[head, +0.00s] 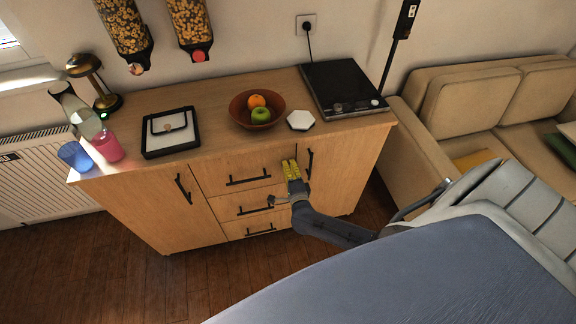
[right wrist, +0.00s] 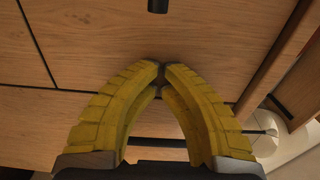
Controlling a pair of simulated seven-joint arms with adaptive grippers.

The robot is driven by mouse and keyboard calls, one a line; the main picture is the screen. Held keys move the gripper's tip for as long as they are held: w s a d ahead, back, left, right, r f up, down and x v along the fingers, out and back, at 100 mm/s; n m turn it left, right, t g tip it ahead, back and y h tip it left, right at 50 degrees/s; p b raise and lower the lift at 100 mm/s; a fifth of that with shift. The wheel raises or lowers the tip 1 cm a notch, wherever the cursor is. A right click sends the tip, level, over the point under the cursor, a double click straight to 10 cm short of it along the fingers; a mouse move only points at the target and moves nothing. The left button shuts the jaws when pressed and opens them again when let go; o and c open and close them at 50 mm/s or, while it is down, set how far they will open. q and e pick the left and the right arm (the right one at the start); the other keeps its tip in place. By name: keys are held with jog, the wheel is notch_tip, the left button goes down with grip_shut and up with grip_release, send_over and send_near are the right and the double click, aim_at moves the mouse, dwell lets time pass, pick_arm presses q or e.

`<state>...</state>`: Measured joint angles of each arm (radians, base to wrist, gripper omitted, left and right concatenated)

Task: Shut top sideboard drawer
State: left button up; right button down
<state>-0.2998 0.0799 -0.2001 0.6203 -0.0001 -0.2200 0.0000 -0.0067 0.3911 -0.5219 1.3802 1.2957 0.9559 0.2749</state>
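The wooden sideboard (head: 140,205) stands against the wall, with a central column of drawers. Its top drawer (head: 230,168) has a dark bar handle (head: 249,180) and looks about flush with the front; any small gap is hard to tell. My right gripper (head: 290,168), with yellow fingers, is at the right end of the top drawer's front and hides part of it. In the right wrist view the fingertips (right wrist: 160,73) meet with nothing between them, in front of wooden panels; I cannot tell whether they touch. My left gripper is not in view.
Lower drawers (head: 232,208) sit beneath, with doors on both sides; the right door's handle (head: 309,163) is close to my right gripper. A sofa (head: 425,155) is at right.

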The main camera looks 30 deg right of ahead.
jog(key=shift+s+a+f+n+y, duration=0.25)
jog(key=shift+s+a+n+y, duration=0.5)
jog(key=shift+s+a, duration=1.75)
jog(key=shift+s+a+f+n+y, duration=0.35)
jog(key=shift+s+a+n, duration=0.65)
jog(key=shift+s, duration=2.8)
jog(key=s+a+f+n+g+y, duration=0.15)
jog(key=s+f+n, duration=0.3)
jog(key=f, duration=0.45)
jog(key=s+a+f+n+g+y, duration=0.1)
jog(key=s+f+n+g+y, duration=0.15)
jog(key=f+n, duration=0.45)
jog(key=s+a+f+n+g+y, duration=0.1)
jog(key=s+f+n+g+y, duration=0.3)
jog(key=f, duration=0.6)
jog(key=s+f+n+g+h, duration=0.1)
jog(key=s+f+n+g, duration=0.1)
jog(key=s+f, duration=0.3)
jog(key=s+d+f+n+g+h, duration=0.1)
jog(key=s+f, duration=0.4)
jog(key=s, duration=0.9)
jog(key=s+f+n+g+h, duration=0.2)
jog(key=s+f+n+g, duration=0.1)
jog(key=s, duration=0.7)
notch_tip(320, 180, down, 2)
jog(key=shift+s+d+f+g, duration=0.15)
jog(key=shift+s+g, duration=0.1)
jog(key=shift+g, duration=0.55)
